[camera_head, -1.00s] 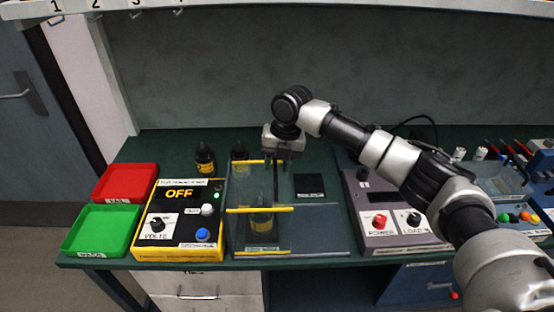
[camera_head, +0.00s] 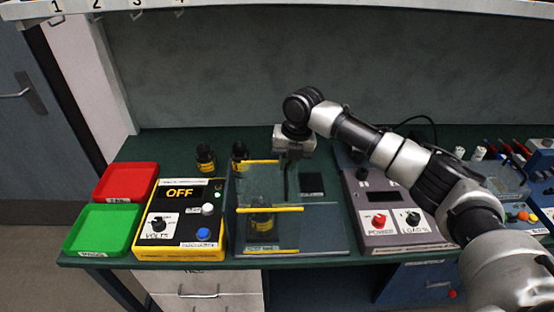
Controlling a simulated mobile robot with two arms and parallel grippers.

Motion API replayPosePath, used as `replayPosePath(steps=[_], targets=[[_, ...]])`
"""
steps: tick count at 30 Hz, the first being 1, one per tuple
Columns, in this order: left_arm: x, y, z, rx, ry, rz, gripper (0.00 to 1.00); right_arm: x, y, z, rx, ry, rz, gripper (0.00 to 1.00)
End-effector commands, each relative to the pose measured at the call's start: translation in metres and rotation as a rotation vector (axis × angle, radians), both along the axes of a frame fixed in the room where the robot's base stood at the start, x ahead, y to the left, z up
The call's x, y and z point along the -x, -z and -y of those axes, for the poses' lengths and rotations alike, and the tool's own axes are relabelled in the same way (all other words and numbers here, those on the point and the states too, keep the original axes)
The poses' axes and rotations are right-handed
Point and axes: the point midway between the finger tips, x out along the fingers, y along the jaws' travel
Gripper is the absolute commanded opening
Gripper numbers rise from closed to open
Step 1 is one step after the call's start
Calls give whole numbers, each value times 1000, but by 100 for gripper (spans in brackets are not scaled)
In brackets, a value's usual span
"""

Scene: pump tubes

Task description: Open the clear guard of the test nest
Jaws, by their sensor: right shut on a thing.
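The test nest stands at the middle front of the bench, its grey base plate (camera_head: 327,235) bare on the right. Its clear guard (camera_head: 270,190) has yellow edge strips and stands upright over the left part of the base. A dark pump tube with a yellow band (camera_head: 262,222) shows through the guard's front. My right gripper (camera_head: 289,165) points down at the guard's right side, shut on it; a dark upright bar, likely its handle, is between the fingers. The exact contact is hard to see. My left gripper is out of view.
A yellow tester reading OFF (camera_head: 180,220) stands close on the left, beside the green tray (camera_head: 103,230) and red tray (camera_head: 126,183). A grey power box (camera_head: 395,215) stands on the right. Two dark bottles (camera_head: 205,158) stand behind.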

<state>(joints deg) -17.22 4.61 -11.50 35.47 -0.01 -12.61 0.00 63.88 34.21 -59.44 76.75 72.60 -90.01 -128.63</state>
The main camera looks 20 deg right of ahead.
Motion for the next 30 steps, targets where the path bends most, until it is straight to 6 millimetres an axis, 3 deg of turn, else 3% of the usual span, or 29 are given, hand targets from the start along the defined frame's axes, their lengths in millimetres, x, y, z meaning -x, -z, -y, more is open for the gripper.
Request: replayPosePath(steps=[9,15,21,30], targets=[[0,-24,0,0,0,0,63,22,-3,79,3,7,-2,0],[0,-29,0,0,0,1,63,33,-2,115,3,5,-1,0],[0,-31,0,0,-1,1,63,37,-2,131,1,3,0,0],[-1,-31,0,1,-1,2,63,38,-2,133,0,1,2,0]])
